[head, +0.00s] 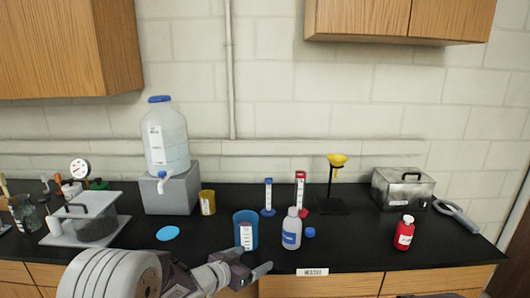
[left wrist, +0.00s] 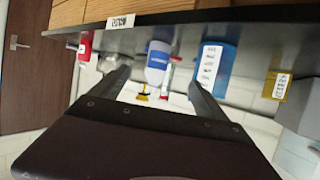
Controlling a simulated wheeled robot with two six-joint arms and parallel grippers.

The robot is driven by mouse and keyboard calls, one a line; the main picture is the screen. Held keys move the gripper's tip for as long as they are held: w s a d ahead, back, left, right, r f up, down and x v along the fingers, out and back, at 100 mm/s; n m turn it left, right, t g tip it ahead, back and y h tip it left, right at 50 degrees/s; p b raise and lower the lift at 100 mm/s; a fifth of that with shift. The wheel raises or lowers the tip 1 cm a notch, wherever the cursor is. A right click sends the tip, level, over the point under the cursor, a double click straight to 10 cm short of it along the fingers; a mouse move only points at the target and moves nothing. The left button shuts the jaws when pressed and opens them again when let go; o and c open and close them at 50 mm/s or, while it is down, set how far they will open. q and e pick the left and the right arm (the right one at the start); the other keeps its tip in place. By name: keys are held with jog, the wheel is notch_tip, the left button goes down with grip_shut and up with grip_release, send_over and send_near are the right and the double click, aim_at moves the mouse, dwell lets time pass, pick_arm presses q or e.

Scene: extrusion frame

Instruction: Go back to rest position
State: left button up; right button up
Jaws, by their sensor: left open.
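My left gripper (head: 250,270) comes in from the lower left of the head view and hangs at the front edge of the black bench. Its two fingers are apart and nothing is between them. In the left wrist view the open fingers (left wrist: 155,90) point toward the bench, with a white bottle with a blue label (left wrist: 158,62) and a blue cup (left wrist: 214,65) beyond them. In the head view the blue cup (head: 245,230) and the white bottle (head: 291,232) stand on the bench just behind the gripper.
The black bench (head: 350,248) also carries a water jug (head: 166,140) on a grey block, a yellow cup (head: 208,202), a yellow funnel on a stand (head: 335,162), a red bottle (head: 404,232) and a metal box (head: 403,188). Wooden cabinets (head: 70,50) hang above.

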pick_arm(q)
notch_tip(320, 180, up, 4)
jog(key=a, duration=0.1)
jog(key=s+a+f+n+g+y, duration=0.1)
jog(key=s+a+f+n+y, duration=0.2)
jog(key=s+a, duration=0.15)
jog(key=s+a+f+n+y, duration=0.2)
jog(key=s+a+n+y, duration=0.15)
jog(key=a, duration=0.25)
jog(key=s+a+f+g, duration=0.1)
jog(key=s+f+g, duration=0.3)
jog(key=s, duration=0.5)
jog(key=s+a+f+g+y, duration=0.1)
jog(key=s+f+g, duration=0.3)
jog(key=s, duration=0.5)
jog(key=shift+s+f+n+g, duration=0.25)
jog(key=shift+f+n+g, duration=0.15)
jog(key=shift+f+n, duration=0.05)
